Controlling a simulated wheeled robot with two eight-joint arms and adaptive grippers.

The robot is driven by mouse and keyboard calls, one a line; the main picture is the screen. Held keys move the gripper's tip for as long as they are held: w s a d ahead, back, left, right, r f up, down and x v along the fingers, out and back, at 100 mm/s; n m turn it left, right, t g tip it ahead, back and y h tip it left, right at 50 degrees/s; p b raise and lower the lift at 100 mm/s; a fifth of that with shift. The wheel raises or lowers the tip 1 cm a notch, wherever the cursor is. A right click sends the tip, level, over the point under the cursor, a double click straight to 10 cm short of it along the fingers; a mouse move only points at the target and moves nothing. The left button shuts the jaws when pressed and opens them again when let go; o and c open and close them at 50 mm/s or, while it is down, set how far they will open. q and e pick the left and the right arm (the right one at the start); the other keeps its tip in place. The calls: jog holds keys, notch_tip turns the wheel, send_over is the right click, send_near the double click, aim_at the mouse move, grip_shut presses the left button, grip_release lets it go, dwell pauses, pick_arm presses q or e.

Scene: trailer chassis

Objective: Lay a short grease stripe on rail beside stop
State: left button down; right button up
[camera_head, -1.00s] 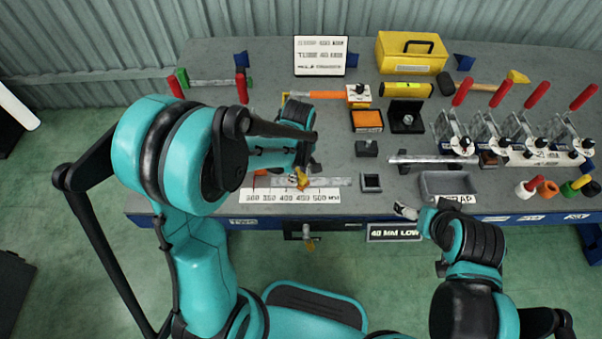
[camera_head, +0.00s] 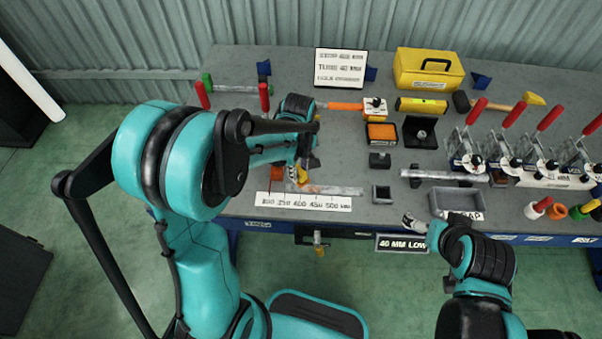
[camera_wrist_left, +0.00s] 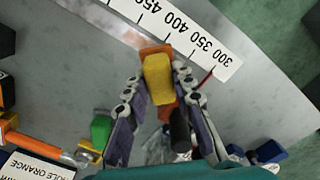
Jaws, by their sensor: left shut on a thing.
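My left gripper (camera_head: 303,174) is shut on a yellow-and-orange block-like tool, which also shows in the left wrist view (camera_wrist_left: 158,78) between the fingertips. The gripper is over the left part of a flat metal strip (camera_head: 345,190), which looks like the rail and lies behind the white millimetre scale (camera_head: 300,205). An orange-brown smear (camera_wrist_left: 130,38) shows on the strip in the wrist view. I cannot tell whether the tool touches the strip. No part is clearly recognisable as the stop. My right gripper (camera_head: 415,223) is at the bench's front edge, its jaws too small to read.
A small square holder (camera_head: 381,193) and a dark block (camera_head: 380,160) stand right of the strip. A metal bar (camera_head: 425,174) and a grey tray (camera_head: 457,203) lie further right. Red-handled clamps (camera_head: 508,115) line the right side. A yellow toolbox (camera_head: 410,75) stands at the back.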

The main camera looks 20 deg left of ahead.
pick_arm(q)
jog(key=shift+d+r+p, duration=0.1)
jog(key=shift+r+p, duration=0.7)
jog(key=shift+r, duration=0.65)
pick_arm(e)
jog(key=shift+s+d+r, duration=0.1)
jog(key=shift+d+r, duration=0.15)
jog(key=shift+r, duration=0.25)
jog(key=shift+s+d+r, duration=0.1)
jog(key=shift+d+r, duration=0.15)
jog(key=shift+r, duration=0.25)
